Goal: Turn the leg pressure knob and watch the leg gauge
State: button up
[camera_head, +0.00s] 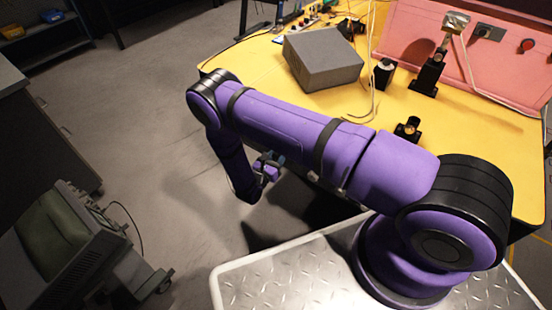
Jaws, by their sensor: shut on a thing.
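My gripper (270,164) is small and dark in the view, low beside the near left side of the yellow table (490,136). It is below my upper arm link, which spans the picture. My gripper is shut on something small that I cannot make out. I cannot make out the leg pressure knob or the leg gauge. The area under the table edge there is shaded and partly hidden by my arm.
A grey box (322,58) and black mounts (428,74) stand on the table before a pink panel (500,64). A grey-green machine (62,240) stands lower left, near a dark cabinet (45,140). Grey floor (130,110) between is mostly clear.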

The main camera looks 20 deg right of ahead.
jog(key=m, duration=0.3)
jog(key=shift+a, duration=0.1)
jog(key=shift+m+h, duration=0.3)
jog(key=shift+m, duration=1.8)
jog(key=o, duration=0.9)
jog(key=v, duration=1)
jog(key=shift+s+a+f, duration=0.1)
jog(key=shift+s+a, duration=0.15)
